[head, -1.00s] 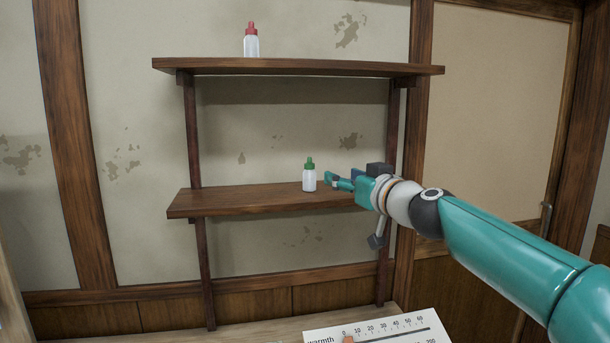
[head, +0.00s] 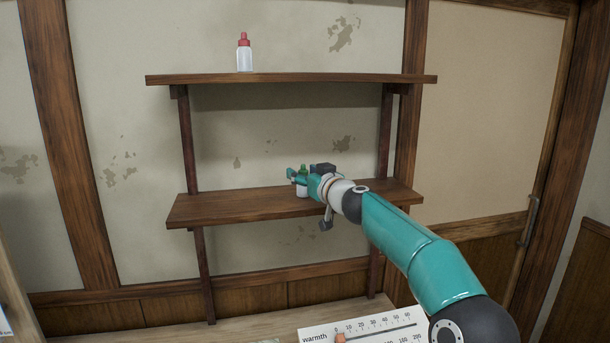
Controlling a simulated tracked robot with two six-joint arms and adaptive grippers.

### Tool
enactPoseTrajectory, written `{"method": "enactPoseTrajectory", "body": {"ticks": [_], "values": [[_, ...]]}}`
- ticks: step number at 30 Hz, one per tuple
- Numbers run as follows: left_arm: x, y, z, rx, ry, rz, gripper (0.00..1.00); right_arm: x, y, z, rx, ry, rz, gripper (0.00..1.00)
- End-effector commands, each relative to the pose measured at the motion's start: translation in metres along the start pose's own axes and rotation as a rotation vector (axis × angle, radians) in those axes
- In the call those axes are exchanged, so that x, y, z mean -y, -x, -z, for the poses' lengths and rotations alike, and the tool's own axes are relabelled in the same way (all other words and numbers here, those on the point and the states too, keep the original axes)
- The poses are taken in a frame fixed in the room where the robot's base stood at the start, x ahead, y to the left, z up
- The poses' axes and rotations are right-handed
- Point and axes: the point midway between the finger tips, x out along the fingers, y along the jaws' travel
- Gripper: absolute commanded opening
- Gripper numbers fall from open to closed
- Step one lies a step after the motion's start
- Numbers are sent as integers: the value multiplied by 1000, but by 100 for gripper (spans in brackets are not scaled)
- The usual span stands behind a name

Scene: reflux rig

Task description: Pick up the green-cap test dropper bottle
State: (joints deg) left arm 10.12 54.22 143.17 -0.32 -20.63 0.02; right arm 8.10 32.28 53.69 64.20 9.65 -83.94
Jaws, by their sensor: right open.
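The green-cap dropper bottle (head: 302,191) stands upright on the lower wooden shelf (head: 230,208). It is white, and it is partly hidden behind my right gripper. My right gripper (head: 295,176) is open at the bottle, its teal fingers overlapping the bottle in the head view. I cannot tell whether the fingers touch it or are on both sides of it. My left gripper is not in view.
A red-cap dropper bottle (head: 244,53) stands on the upper shelf (head: 290,79), above and left. A white panel marked "warmth" with a slider (head: 360,329) lies on the surface below. The left part of the lower shelf is clear.

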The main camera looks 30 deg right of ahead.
Motion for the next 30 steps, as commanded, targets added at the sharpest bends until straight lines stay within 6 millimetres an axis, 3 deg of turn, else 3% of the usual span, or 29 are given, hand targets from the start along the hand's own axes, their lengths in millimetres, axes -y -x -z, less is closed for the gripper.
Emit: {"method": "enactPoseTrajectory", "body": {"ticks": [2,11,18,30], "values": [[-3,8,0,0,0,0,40,0,-6,2,1,0,0,55],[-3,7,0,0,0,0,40,0,-9,-1,0,0,-1,54],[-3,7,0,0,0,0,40,-1,-9,-1,0,0,-1,14],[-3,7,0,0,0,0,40,-1,-8,-2,2,0,-1,11]]}}
